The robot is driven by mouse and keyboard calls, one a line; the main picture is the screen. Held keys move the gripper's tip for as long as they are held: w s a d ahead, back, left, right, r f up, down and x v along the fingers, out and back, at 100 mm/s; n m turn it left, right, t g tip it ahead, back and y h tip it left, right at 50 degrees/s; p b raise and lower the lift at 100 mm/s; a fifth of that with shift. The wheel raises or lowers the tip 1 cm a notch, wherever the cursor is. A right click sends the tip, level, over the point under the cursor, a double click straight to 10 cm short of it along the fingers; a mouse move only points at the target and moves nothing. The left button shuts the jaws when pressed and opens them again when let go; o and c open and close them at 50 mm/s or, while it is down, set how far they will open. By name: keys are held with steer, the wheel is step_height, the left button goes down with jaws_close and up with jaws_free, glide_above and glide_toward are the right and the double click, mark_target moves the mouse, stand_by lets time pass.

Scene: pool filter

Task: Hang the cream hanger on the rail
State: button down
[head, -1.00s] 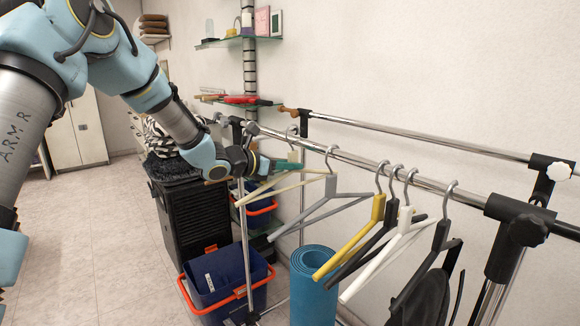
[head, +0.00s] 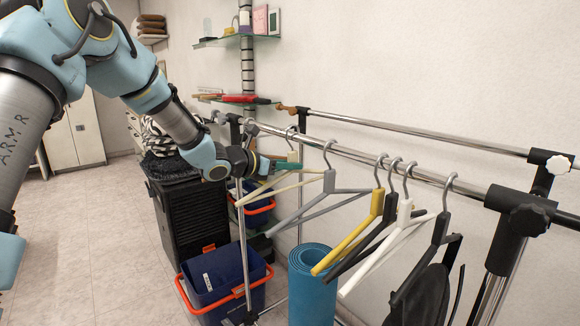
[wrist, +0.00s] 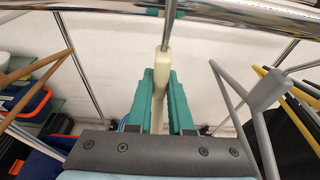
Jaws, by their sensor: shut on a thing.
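The cream hanger (head: 284,186) is at the left part of the front chrome rail (head: 428,177) in the head view. My gripper (head: 264,165) is shut on its neck, just below the rail. In the wrist view, the teal fingers (wrist: 160,98) close on both sides of the cream neck (wrist: 162,62). The metal hook rises from the neck to the rail (wrist: 200,8) at the top edge. The hook's top is cut off there, and in the head view it is too small to tell whether it rests on the rail.
A grey hanger (head: 329,183) hangs close to the right. Yellow (head: 377,204), black and white (head: 404,214) hangers hang farther right. A brown hanger (wrist: 28,72) is close on the left in the wrist view. A blue rolled mat (head: 312,285) and blue crate (head: 222,282) stand below.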

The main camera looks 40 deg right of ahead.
steer(key=shift+d+f+b, duration=0.15)
steer(key=shift+f+b, duration=0.2)
steer(key=shift+f, duration=0.05)
steer(key=shift+f+b, duration=0.25)
steer(key=shift+b, duration=0.35)
stand_by(0.4)
steer(key=c, duration=0.7)
jaws_free()
steer(key=shift+c, duration=0.2)
steer(key=shift+a, duration=0.2)
steer(key=b+v, duration=0.2)
steer(key=v, duration=0.8)
steer(key=shift+a+r, duration=0.15)
steer(key=shift+a, duration=0.15)
